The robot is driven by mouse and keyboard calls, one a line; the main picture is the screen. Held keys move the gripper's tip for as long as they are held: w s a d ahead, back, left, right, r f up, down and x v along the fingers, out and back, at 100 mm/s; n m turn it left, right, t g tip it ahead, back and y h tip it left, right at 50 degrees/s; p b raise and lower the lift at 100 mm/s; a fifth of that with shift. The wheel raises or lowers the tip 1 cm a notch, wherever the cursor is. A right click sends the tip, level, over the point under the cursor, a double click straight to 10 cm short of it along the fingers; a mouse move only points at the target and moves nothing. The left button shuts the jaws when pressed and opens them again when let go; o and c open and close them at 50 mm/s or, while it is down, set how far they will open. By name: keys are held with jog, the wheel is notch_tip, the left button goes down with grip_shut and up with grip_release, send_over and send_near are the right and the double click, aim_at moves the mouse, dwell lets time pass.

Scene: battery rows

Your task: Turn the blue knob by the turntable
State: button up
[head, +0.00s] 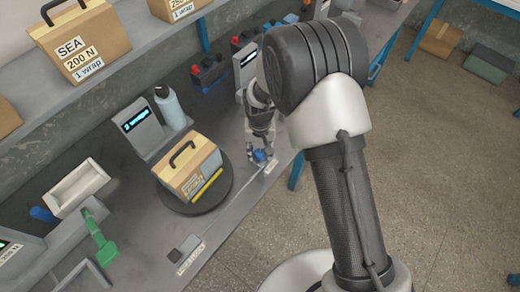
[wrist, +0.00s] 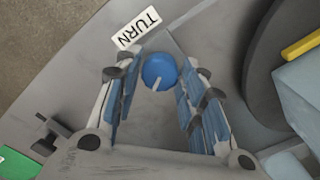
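The blue knob (head: 261,156) is at the bench's front edge, right of the dark round turntable (head: 228,188). In the wrist view the knob (wrist: 158,70) is round, with a white pointer mark toward the bottom of the picture. A "TURN" label (wrist: 136,27) lies beside it. My gripper (head: 262,150) points down over the knob. In the wrist view my gripper (wrist: 163,76) is open, one finger on each side of the knob, with gaps showing between fingers and knob. A cardboard box with a black handle (head: 188,165) stands on the turntable.
A small display unit (head: 138,128) and a grey bottle (head: 169,108) stand behind the turntable. Dark batteries with red parts (head: 208,72) are farther along the bench. A green-handled tool (head: 101,240) is at the left. A shelf (head: 115,62) with boxes runs above.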

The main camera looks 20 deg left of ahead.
aim_at(260, 152)
jog(key=o, duration=0.3)
notch_tip(260, 152, up, 12)
dwell(0.7)
dwell(0.3)
